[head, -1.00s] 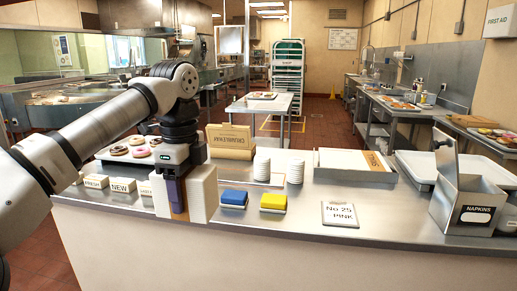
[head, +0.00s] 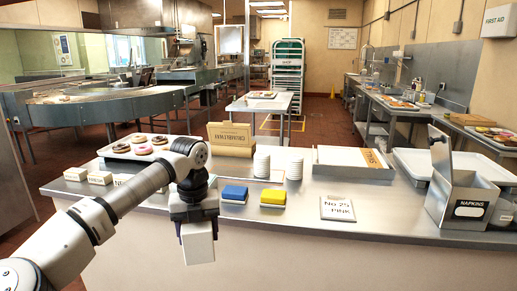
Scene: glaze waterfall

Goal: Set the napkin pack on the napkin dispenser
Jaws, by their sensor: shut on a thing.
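My gripper (head: 199,245) hangs down in front of the counter's near edge, left of the middle of the head view. It is seen from the side, and one white finger hides most of what is between the fingers. The held thing, which I take to be the napkin pack, showed earlier as a narrow purple and brown piece; now I cannot make it out. The napkin dispenser (head: 466,206) is a grey metal box labelled NAPKINS at the counter's right end. Its lid (head: 441,155) stands raised. My gripper is well to its left.
On the counter (head: 290,222) are a blue block (head: 234,194), a yellow block (head: 273,198), a No 25 Pink card (head: 338,208), stacked white cups (head: 262,163), a flat white-topped box (head: 345,158) and a donut tray (head: 118,155). Bare counter lies between the card and the dispenser.

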